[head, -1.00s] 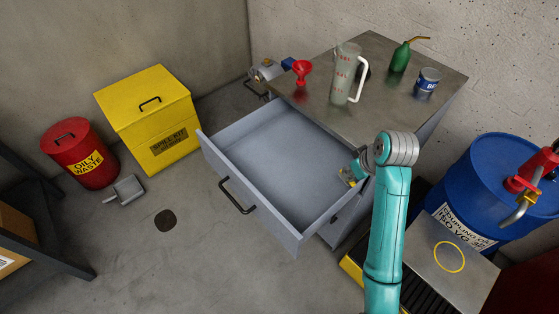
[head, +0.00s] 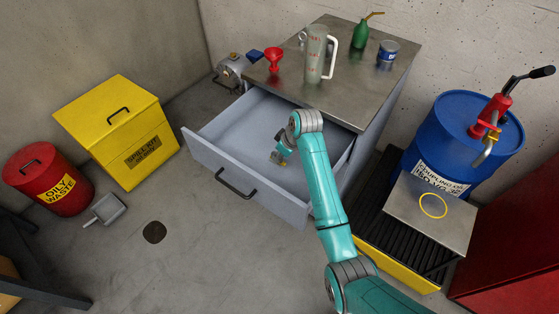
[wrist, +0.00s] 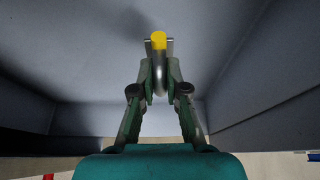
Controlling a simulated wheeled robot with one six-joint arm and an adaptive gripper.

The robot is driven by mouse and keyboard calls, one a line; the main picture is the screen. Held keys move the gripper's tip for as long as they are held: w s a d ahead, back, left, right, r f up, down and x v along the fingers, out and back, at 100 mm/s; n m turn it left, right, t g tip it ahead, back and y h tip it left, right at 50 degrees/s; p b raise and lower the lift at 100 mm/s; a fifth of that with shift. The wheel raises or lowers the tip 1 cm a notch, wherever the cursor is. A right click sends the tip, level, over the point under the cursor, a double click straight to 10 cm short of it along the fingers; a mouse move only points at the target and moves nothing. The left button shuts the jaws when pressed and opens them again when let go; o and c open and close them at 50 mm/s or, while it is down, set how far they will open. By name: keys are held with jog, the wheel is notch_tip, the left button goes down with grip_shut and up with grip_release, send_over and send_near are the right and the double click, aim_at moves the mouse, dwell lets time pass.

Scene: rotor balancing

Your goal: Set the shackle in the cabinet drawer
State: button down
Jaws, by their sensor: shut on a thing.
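The cabinet drawer (head: 205,165) is pulled open, and its grey interior (wrist: 75,55) fills much of the wrist view. My gripper (head: 277,157) is inside the drawer's outline, over its middle. In the wrist view my gripper (wrist: 158,75) is shut on the shackle (wrist: 158,42), a small metal piece with a yellow end, between the fingertips. The fingers hide part of it.
The cabinet top (head: 350,92) holds a clear jug (head: 316,55), a red funnel (head: 273,60), a green oil can (head: 361,33) and a blue-and-white can (head: 387,52). A blue drum (head: 455,130) stands right. A yellow spill-kit box (head: 115,130) stands left. The drawer floor looks bare.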

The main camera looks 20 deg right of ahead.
aim_at(282, 161)
jog(key=shift+d+f, duration=0.1)
jog(key=shift+f, duration=2.05)
jog(key=c, duration=1.2)
grip_release()
jog(key=shift+f, duration=0.1)
jog(key=v, duration=1.2)
